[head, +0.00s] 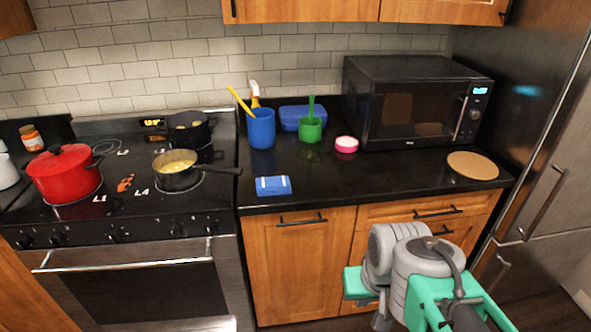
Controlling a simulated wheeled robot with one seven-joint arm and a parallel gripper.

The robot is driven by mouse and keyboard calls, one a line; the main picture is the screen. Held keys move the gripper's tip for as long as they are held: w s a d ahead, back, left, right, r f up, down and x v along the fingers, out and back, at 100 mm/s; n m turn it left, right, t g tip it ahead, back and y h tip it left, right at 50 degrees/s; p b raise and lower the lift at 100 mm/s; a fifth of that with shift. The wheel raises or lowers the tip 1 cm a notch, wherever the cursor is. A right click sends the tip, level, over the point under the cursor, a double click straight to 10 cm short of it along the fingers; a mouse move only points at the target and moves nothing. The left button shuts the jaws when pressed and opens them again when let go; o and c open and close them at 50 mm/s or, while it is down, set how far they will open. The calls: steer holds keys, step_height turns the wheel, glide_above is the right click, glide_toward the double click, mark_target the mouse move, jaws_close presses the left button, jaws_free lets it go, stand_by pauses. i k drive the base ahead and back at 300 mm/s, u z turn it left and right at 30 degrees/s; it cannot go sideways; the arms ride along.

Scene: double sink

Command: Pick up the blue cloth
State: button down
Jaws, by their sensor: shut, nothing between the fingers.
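The blue cloth (272,186) looks like a small folded blue bundle with a pale band. It lies on the black counter near the front edge, just right of the stove. My gripper (381,319) is low at the right, in front of the lower cabinets, and partly hidden by my arm. It is below and right of the cloth, well apart from it. It is shut and empty.
A blue cup (261,128), green cup (310,130), blue box (300,116) and pink-white container (346,145) stand behind the cloth. A microwave (415,105) and round board (473,165) are right. The stove holds a red pot (65,175) and pan (177,182). Counter right of the cloth is clear.

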mark_target(273, 186)
steer(key=u, duration=0.6)
steer(key=i, duration=0.7)
steer(key=u, duration=0.75)
steer(key=i, duration=0.4)
